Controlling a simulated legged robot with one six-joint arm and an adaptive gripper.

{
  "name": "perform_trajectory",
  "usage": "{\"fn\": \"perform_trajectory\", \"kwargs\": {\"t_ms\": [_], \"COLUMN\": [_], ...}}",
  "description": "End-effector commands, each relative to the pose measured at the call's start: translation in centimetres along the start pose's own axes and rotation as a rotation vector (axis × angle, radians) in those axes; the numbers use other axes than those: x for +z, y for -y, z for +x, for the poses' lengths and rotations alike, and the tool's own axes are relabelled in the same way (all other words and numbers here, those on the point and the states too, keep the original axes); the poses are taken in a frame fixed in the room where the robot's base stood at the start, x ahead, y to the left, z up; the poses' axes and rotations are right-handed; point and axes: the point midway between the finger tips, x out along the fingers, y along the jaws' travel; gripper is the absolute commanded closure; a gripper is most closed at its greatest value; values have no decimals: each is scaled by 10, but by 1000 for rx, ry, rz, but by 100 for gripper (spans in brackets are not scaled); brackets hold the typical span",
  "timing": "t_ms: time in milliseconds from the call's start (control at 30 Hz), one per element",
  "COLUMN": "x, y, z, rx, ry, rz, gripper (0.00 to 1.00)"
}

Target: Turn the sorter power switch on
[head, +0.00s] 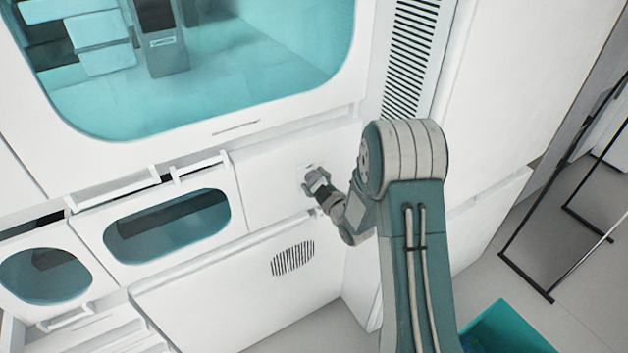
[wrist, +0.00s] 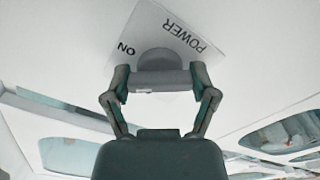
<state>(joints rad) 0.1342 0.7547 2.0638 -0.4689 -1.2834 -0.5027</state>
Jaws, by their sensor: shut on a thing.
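The sorter power switch is a grey round knob (wrist: 158,62) with a grey bar-shaped handle, on a light plate (wrist: 180,30) marked "POWER" and "ON" in the wrist view. The plate appears rotated in that view, with "ON" to the left of the knob. My gripper (wrist: 160,80) is shut on the switch handle, one finger at each end of it. In the head view my gripper (head: 316,182) reaches the white machine front beside the plate. It covers most of the switch there.
A large teal window (head: 230,70) is above and left of my gripper. Smaller windowed drawers (head: 168,226) with protruding handles are to the left. A vent grille (head: 293,258) is below. A teal bin (head: 505,330) and a black frame (head: 525,275) stand on the floor at right.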

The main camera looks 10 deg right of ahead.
Motion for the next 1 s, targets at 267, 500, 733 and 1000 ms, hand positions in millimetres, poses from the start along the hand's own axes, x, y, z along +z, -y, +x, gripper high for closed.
{"fn": "perform_trajectory", "kwargs": {"t_ms": [267, 500, 733, 1000], "x": [4, 4, 5, 5], "y": [5, 5, 6, 6], "z": [-2, -2, -2, -2], "rx": [-9, -8, -8, -7], "ry": [14, 16, 17, 18], "rz": [264, 458, 587, 656], "gripper": [73, 73, 73, 73]}}
